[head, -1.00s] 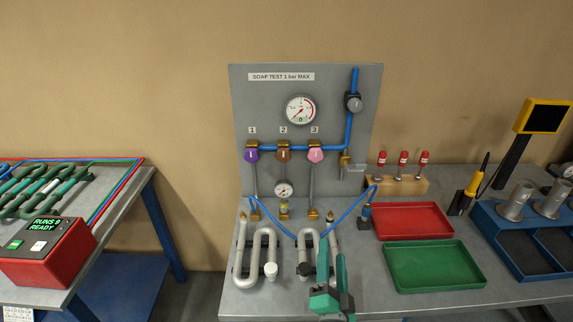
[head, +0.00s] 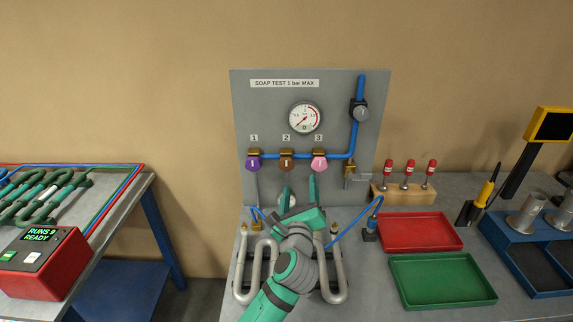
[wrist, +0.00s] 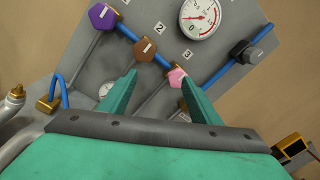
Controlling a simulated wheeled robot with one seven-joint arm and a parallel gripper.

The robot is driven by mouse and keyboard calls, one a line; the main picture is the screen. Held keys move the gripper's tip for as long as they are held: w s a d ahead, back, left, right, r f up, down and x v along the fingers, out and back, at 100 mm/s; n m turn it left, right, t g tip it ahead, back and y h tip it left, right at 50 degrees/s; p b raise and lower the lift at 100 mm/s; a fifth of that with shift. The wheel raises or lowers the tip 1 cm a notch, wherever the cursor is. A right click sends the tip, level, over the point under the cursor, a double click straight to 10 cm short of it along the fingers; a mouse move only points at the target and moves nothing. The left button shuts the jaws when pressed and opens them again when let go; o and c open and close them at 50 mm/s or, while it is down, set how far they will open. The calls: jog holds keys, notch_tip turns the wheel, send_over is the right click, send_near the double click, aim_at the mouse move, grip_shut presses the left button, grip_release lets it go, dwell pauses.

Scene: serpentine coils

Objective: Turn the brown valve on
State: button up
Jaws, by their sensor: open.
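The brown valve (head: 287,164) is the middle of three on the grey board, under the number 2. Its brown knob also shows in the wrist view (wrist: 144,48) with a pale upright mark. The purple valve (head: 253,163) is left of it and the pink valve (head: 319,163) right of it. My gripper (head: 299,193) is open and empty, below the brown and pink valves in the head view. In the wrist view its fingers (wrist: 158,84) point up at the board; the brown and pink knobs show between and beyond them. I see no contact with the brown valve.
A blue pipe (head: 356,128) runs along the valves and up the board. A pressure gauge (head: 304,117) is above them. Grey coils (head: 243,280) stand on the bench beside my arm. Red (head: 459,232) and green (head: 494,282) trays lie to the right.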

aim_at(286, 167)
jog(key=w+a, duration=0.1)
jog(key=w, duration=0.2)
jog(key=w+a+m, duration=0.1)
jog(key=w, duration=0.3)
jog(key=w+a+m+y, duration=0.1)
jog(key=w, duration=0.3)
jog(key=shift+w+a, duration=0.1)
jog(key=shift+a, duration=0.15)
jog(key=shift+w+a, duration=0.15)
jog(key=shift+w, duration=0.45)
jog(key=shift+r, duration=0.1)
jog(key=c, duration=1.1)
